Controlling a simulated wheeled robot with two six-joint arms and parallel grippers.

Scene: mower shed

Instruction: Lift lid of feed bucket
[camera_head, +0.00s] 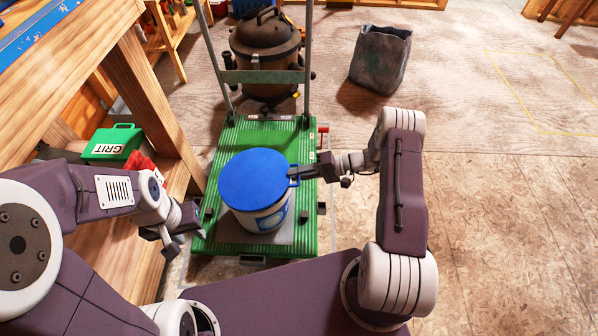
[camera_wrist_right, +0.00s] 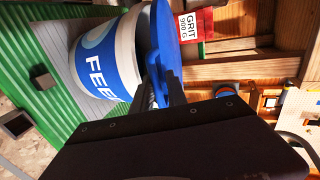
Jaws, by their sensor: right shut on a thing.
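The white feed bucket (camera_head: 261,218) stands on a green platform, its blue-and-white label reading FEED in the right wrist view (camera_wrist_right: 103,65). Its round blue lid (camera_head: 252,177) covers the top. In the right wrist view a dark gap shows between the lid (camera_wrist_right: 166,45) and the bucket's rim. My right gripper (camera_head: 297,175) is shut on the lid's edge tab, on the right side. It also shows in the right wrist view (camera_wrist_right: 163,95). My left gripper (camera_head: 183,228) is open and empty, left of the bucket and apart from it.
The green ribbed platform (camera_head: 232,137) has grey uprights and a crossbar behind the bucket. A dark shop vacuum (camera_head: 265,50) stands beyond it. A grey bin (camera_head: 380,58) is at the back right. The right floor is clear.

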